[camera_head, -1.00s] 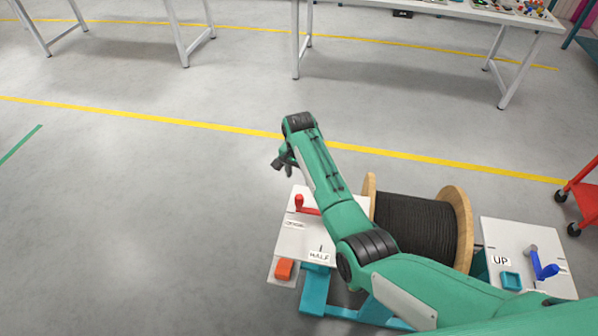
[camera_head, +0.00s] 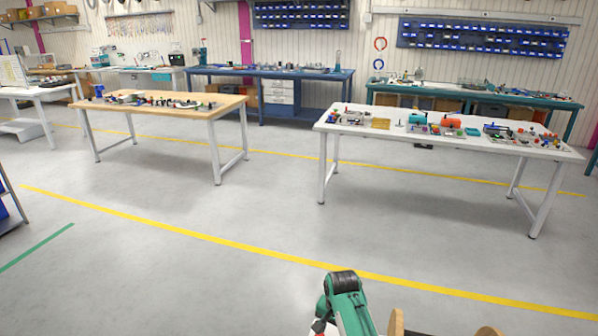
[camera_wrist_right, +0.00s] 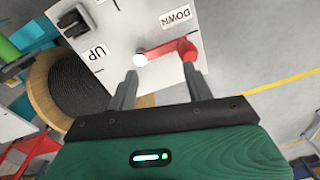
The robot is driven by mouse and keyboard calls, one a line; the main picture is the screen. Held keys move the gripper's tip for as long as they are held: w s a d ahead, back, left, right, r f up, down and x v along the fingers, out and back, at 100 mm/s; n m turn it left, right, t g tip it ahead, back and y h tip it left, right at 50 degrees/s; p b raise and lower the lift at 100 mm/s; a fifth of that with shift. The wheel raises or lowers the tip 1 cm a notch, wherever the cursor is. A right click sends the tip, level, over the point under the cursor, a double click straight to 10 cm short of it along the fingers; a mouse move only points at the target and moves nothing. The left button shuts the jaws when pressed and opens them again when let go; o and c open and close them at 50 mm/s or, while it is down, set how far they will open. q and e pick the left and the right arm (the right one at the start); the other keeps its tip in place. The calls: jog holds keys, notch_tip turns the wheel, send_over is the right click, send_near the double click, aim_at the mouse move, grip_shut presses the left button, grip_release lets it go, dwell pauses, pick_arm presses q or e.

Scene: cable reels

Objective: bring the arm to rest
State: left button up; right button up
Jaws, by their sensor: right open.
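My right arm (camera_head: 344,300) shows only in part at the bottom of the head view; its gripper is not clear there. In the right wrist view my right gripper (camera_wrist_right: 160,84) is open, with nothing between its fingers. Beyond its fingertips is a white panel (camera_wrist_right: 110,25) with "UP" and "DOWN" labels. The lever looks apart from the fingers. My left gripper is not in view.
The cable reel (camera_wrist_right: 82,80) stands beside the panel; its wooden flange (camera_head: 396,323) peeks in at the head view's bottom edge. A wooden-top table (camera_head: 165,110) and a white table (camera_head: 450,142) stand farther back. The floor between is clear.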

jog(key=s+d+f+n, duration=0.1)
jog(key=s+d, duration=0.2)
jog(key=s, duration=0.3)
jog(key=s+d+f+n+t, duration=0.1)
jog(key=s+d, duration=0.2)
jog(key=s, duration=0.3)
jog(key=s+d+f+n, duration=0.1)
jog(key=s+d, duration=0.2)
jog(key=s, duration=0.3)
jog(key=s+d+r+n+t, duration=0.1)
jog(key=s+r+n, duration=0.15)
jog(key=s, duration=0.35)
jog(key=s+d+r+n, duration=0.1)
jog(key=s+r, duration=0.3)
jog(key=s, duration=0.3)
jog(key=s+d+r+n+t, duration=0.1)
jog(key=s+d+r+n, duration=0.15)
jog(key=s, duration=0.35)
notch_tip(320, 180, down, 29)
jog(key=a+g, duration=0.1)
jog(key=s+d+f, duration=0.1)
jog(key=s+f, duration=0.8)
jog(key=f, duration=0.1)
jog(key=s+d+f+g, duration=0.1)
jog(key=s+d+f, duration=0.1)
jog(key=s+f, duration=0.8)
jog(key=shift+s+d+f+m+g, duration=0.25)
jog(key=shift+f+m+g, duration=0.05)
jog(key=shift+f, duration=0.3)
